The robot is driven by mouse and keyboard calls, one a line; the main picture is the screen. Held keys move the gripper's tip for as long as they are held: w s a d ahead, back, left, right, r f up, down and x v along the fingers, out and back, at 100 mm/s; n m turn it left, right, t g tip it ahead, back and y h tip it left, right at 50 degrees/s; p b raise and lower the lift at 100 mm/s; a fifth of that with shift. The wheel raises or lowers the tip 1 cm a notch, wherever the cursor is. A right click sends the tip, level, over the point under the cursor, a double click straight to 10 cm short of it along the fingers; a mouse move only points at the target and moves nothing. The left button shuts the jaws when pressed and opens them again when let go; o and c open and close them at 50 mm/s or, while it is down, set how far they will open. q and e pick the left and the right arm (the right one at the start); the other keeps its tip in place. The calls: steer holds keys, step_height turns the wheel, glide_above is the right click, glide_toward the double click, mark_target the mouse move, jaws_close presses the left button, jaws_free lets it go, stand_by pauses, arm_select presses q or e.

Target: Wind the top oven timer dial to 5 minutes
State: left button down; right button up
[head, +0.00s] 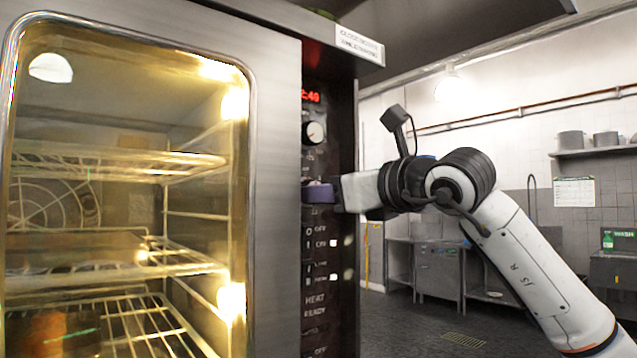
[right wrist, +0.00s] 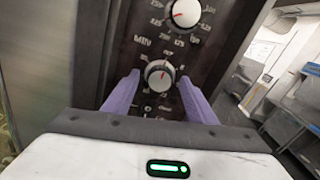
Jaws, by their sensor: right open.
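The oven's dark control panel (head: 330,240) shows a white-faced dial (head: 314,132) under a red display. In the right wrist view this upper dial (right wrist: 186,12) has numbers such as 225 around it. A second white dial (right wrist: 159,73) sits below it, with lettering that seems to read MIN; it appears to be the timer dial. Its pointer has a small red mark and points roughly up. My right gripper (right wrist: 160,95) is open, its purple fingers on either side of this lower dial. I cannot tell whether they touch it. In the head view my right gripper (head: 318,192) hides that dial.
A lit oven with a glass door (head: 125,180) and wire racks fills the left. Below the gripper are switches with two lit white indicators (head: 333,243). A hood (head: 360,45) overhangs the panel. Open floor (head: 440,325) and steel counters (head: 440,270) lie to the right.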

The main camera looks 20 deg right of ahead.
steer(key=shift+w+a, duration=0.2)
steer(key=shift+w, duration=0.4)
steer(key=c, duration=0.9)
arm_select(q)
steer(key=shift+w+d+f+b, duration=0.25)
steer(key=shift+f+b, duration=0.3)
steer(key=shift+b, duration=0.45)
steer(key=shift+w+d+f+b, duration=0.2)
steer(key=shift+f+b, duration=0.3)
steer(key=shift+b, duration=0.5)
steer(key=shift+w+d+f+b, duration=0.15)
steer(key=shift+w+f+b, duration=0.15)
steer(key=shift+f+b, duration=0.5)
arm_select(e)
steer(key=shift+o, duration=0.2)
steer(key=shift+m, duration=4.9)
arm_select(q)
steer(key=shift+r, duration=0.2)
arm_select(e)
steer(key=o, duration=0.9)
steer(key=shift+c, duration=0.2)
